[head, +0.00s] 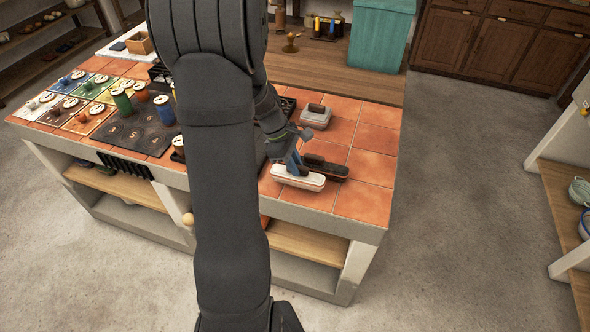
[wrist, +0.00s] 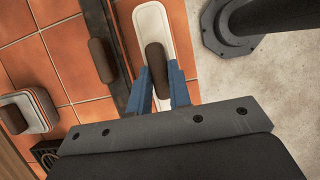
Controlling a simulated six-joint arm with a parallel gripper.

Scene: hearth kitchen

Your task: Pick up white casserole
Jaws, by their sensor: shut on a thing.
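The white casserole (head: 298,178) is a long, pale dish on the orange tiled counter, close to its front edge. A dark brown handle (wrist: 155,57) stands up along the middle of its top. My gripper (head: 294,163) is over the casserole from above. In the wrist view its two blue fingers (wrist: 160,88) are shut on the casserole's handle, one on each side. In the head view my arm hides part of the counter. I cannot tell whether the casserole touches the tiles.
A dark long dish (head: 325,167) with a brown handle lies right beside the casserole. A grey square dish (head: 315,118) stands farther back. Coloured jars (head: 164,110) stand at the left. The tiles (head: 365,170) at the right are clear.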

